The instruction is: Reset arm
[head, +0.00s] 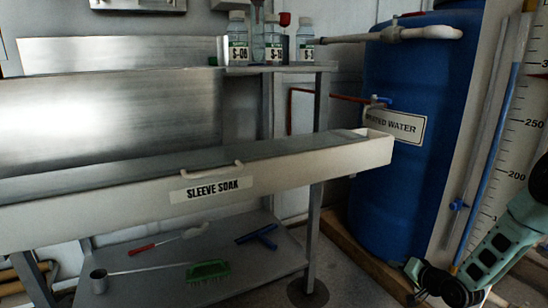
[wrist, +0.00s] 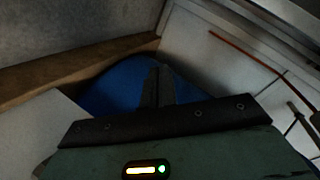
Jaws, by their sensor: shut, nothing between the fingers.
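My gripper (wrist: 158,85) shows in the wrist view with its two dark fingers side by side, shut and empty. Behind the fingers is the blue tank (wrist: 108,88), and I cannot tell the gap between them. In the head view, part of my green and black arm (head: 497,248) is at the lower right, in front of the graduated white column. I cannot make out the fingers there.
The blue water tank (head: 405,165) stands on a wooden base (head: 372,262). The long white sleeve soak trough (head: 110,210) is at left, with a green brush (head: 208,271) on the shelf below. Labelled bottles (head: 305,44) stand on the upper shelf. A graduated column (head: 505,150) is at right.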

